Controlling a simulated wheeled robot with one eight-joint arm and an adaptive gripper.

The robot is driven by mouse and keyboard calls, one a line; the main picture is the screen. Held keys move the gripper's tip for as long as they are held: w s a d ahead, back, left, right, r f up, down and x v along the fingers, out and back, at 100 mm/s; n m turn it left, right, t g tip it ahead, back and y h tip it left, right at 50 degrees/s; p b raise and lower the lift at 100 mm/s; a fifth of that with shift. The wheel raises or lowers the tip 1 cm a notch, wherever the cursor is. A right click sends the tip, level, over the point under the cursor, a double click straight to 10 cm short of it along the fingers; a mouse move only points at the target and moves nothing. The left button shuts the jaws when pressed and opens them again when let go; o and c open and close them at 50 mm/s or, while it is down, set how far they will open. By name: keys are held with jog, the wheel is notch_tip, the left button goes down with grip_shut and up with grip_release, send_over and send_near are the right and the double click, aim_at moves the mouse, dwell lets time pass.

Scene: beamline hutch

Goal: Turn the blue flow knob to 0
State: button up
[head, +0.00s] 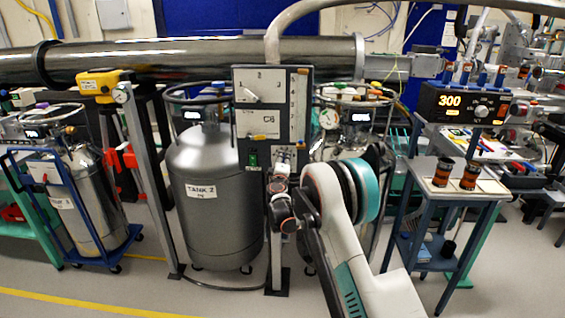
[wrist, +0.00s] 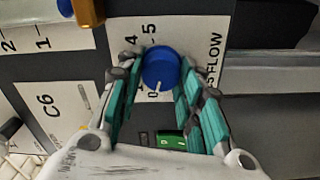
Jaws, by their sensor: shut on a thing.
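The blue flow knob (wrist: 160,66) sits on a white dial plate marked FLOW (wrist: 208,68) in the wrist view. Its white pointer mark points down and slightly left, at or close to the 0. The 4 and 5 show above the knob; some digits are hidden by a finger. My gripper (wrist: 159,82) is shut on the knob, with a teal finger pad on each side. In the head view my gripper (head: 282,172) is at the lower part of the grey panel (head: 243,82), and I cannot make out the knob there.
A green switch (wrist: 171,141) lies just below the knob, between my fingers. A C6 label plate (wrist: 53,112) is to the left. Tank 2 (head: 203,225) stands left of the panel. A small table (head: 455,188) with two dark cans stands to the right.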

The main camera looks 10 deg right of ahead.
dwell(0.3)
jog(key=o, duration=1.1)
jog(key=shift+c, duration=0.2)
jog(key=v, duration=1.2)
